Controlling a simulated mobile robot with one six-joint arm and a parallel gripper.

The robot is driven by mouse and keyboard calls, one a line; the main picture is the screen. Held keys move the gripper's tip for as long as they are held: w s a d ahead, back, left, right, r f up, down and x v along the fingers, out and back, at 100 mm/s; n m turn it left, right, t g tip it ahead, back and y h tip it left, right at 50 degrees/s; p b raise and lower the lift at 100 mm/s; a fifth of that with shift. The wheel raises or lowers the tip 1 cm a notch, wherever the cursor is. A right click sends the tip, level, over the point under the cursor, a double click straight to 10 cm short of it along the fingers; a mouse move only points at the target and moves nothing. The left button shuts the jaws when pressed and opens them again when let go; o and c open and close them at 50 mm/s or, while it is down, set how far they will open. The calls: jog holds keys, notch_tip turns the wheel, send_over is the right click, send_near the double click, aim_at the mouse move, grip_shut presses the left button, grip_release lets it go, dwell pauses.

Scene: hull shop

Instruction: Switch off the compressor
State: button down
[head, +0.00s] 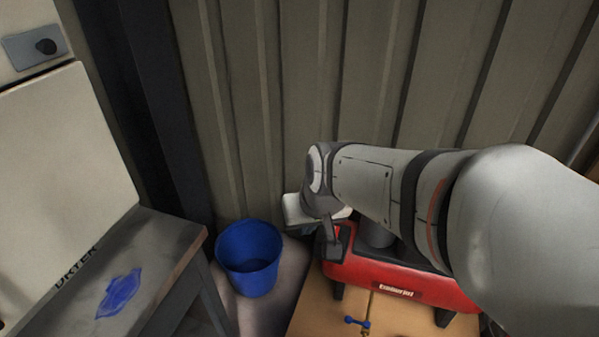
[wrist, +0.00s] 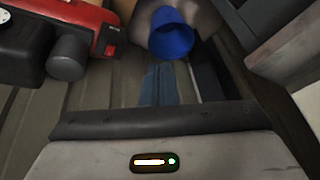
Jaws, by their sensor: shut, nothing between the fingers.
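The red compressor (head: 400,283) stands at the lower right in the head view, partly hidden behind my arm. It also shows at the upper left of the wrist view (wrist: 75,12), with a dark box at its end carrying a small red switch (wrist: 110,50). I cannot tell the switch's position. My gripper (wrist: 162,66) shows its blue-grey fingers close together, shut and empty, at the middle of the wrist view. In the head view my gripper is mostly hidden behind the wrist.
A blue bucket (head: 249,260) stands left of the compressor. A grey bench (head: 165,245) with a blue cloth (head: 119,292) is at the left. A corrugated wall (head: 270,100) closes the back. A small blue item (head: 357,322) lies on the brown surface before the compressor.

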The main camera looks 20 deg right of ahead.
jog(key=w+d+f+m+t+b, duration=0.1)
jog(key=w+f+m+t+b, duration=0.1)
jog(key=w+f+b, duration=0.65)
jog(key=w+d+f+m+t+h+b, duration=0.1)
jog(key=w+d+f+h+b, duration=0.1)
jog(key=w+d+f, duration=0.2)
jog(key=w+d+f+m+h+b, duration=0.2)
jog(key=w+d+f+b, duration=0.1)
jog(key=f, duration=0.6)
jog(key=w+d+f+m+t+h+b, duration=0.1)
jog(key=w+d+f+h+b, duration=0.1)
jog(key=w+d+f, duration=0.3)
notch_tip(320, 180, down, 2)
jog(key=shift+w+d+f+m+t+h+b, duration=0.2)
jog(key=shift+d+m+t+h+b, duration=0.25)
jog(key=shift+d, duration=0.6)
jog(key=b, duration=0.4)
send_near(337, 226)
jog(key=w+d, duration=0.2)
jog(key=w, duration=0.1)
jog(key=shift+r, duration=0.35)
jog(key=f, duration=0.1)
jog(key=f+b, duration=0.1)
jog(key=shift+w+d+f, duration=0.25)
jog(key=shift+w+f, duration=0.05)
jog(key=shift+w, duration=0.05)
jog(key=shift+w+d+f+b, duration=0.15)
jog(key=shift+f+b, duration=0.25)
jog(key=shift+f, duration=0.3)
